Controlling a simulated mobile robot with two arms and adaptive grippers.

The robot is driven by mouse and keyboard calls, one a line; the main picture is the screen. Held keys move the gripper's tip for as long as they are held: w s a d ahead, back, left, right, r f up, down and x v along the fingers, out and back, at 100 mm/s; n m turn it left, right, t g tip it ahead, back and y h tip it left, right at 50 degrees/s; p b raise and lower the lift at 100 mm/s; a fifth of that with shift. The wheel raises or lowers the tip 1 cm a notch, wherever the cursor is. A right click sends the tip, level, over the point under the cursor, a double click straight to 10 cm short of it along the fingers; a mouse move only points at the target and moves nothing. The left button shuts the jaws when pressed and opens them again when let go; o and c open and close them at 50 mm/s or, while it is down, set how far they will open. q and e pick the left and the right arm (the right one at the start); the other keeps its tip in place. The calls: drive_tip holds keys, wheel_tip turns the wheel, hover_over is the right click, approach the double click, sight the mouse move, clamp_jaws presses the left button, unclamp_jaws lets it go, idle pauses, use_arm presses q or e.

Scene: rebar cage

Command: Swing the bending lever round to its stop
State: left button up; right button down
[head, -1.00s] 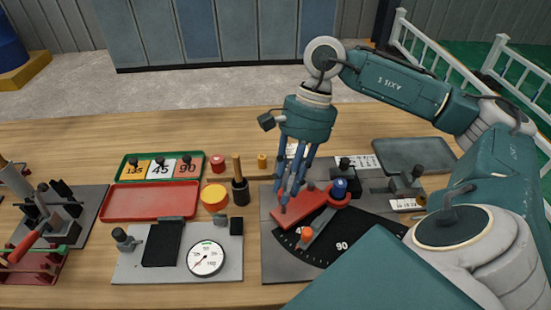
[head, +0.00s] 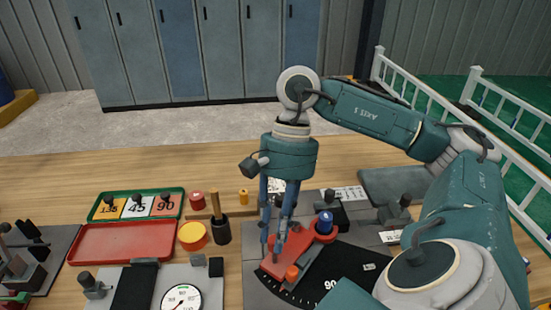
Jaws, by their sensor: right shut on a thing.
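The red bending lever (head: 300,249) runs from its pivot with a blue cap (head: 325,222) toward the lower left, over a black dial plate (head: 345,268) with white marks and a partly hidden "90". My right gripper (head: 272,245) points down at the lever's outer end and is shut on it; its fingers hide the exact spot held. An orange knob (head: 292,272), apparently the stop, sits at the lever's front edge. I cannot tell whether the lever touches it. My left gripper is not in view.
Left of the bender are a gauge plate (head: 206,275), a red tray (head: 120,243), number tiles (head: 138,206), a yellow-topped can (head: 192,236) and a black cup with a wooden handle (head: 221,232). A grey tray (head: 385,187) lies behind at right.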

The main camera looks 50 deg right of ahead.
drive_tip(key=c, duration=1.8)
unclamp_jaws()
drive_tip(key=shift+s+a+f, duration=0.15)
drive_tip(key=shift+s+a, duration=0.05)
drive_tip(key=shift+s, duration=0.25)
drive_tip(key=shift+o, duration=1.3)
drive_tip(key=shift+s, duration=0.1)
drive_tip(key=shift+s+a+r, duration=0.1)
drive_tip(key=shift+s+r, duration=0.05)
drive_tip(key=shift+r, duration=0.05)
drive_tip(key=shift+w+r, duration=0.15)
drive_tip(key=shift+w, duration=0.05)
drive_tip(key=v, duration=1.1)
drive_tip(key=shift+r, duration=0.25)
